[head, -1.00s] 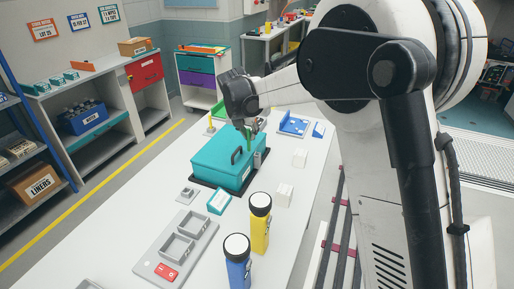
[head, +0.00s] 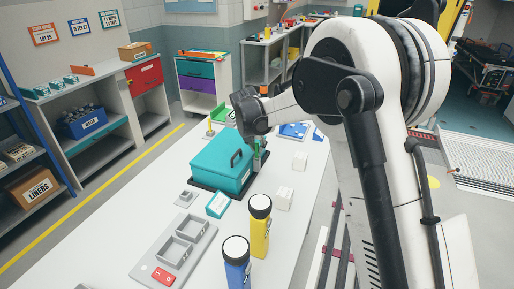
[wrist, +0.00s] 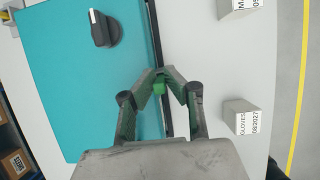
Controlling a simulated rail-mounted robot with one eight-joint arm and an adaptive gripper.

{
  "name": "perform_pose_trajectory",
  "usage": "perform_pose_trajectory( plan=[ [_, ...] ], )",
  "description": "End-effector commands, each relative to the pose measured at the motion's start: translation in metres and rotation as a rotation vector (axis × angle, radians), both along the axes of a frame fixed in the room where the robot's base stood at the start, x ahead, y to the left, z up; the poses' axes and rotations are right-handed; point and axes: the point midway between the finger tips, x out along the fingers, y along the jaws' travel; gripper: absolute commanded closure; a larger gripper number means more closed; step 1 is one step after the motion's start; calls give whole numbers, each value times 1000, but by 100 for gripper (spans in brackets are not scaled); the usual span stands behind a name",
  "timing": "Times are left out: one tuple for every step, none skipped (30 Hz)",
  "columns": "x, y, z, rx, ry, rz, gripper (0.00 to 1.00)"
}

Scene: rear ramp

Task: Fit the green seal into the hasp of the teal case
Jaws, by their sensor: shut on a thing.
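The teal case (head: 222,165) is closed and stands on a dark mat on the white table, its dark handle (head: 237,158) on the lid. In the wrist view the case (wrist: 85,85) fills the left side. My gripper (wrist: 162,80) is shut on the green seal (wrist: 159,88), a small green piece between the fingertips, over the case's right edge. In the head view my gripper (head: 258,158) is low at the case's right-hand side. The hasp cannot be made out; the gripper covers that part of the case.
White boxes (head: 299,161) stand right of the case; one in the wrist view (wrist: 240,118) reads GLOVES. Yellow (head: 260,225) and blue (head: 236,262) flashlights stand nearer, beside a grey tray (head: 193,228).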

Motion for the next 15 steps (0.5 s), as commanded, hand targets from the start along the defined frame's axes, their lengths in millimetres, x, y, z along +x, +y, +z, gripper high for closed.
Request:
perform_pose_trajectory(
  plan=[
    [0,0,-2,0,0,0,100],
    [0,0,-3,0,0,0,100],
    [0,0,-4,0,0,0,100],
    [0,0,-5,0,0,0,100],
    [0,0,-6,0,0,0,100],
    [0,0,-7,0,0,0,100],
    [0,0,-8,0,0,0,100],
    [0,0,-8,0,0,0,100],
    [0,0,-9,0,0,0,100],
    [0,0,-10,0,0,0,100],
    [0,0,-11,0,0,0,100],
    [0,0,-12,0,0,0,100],
    [0,0,-13,0,0,0,100],
    [0,0,-13,0,0,0,100],
    [0,0,-12,0,0,0,100]
  ],
)
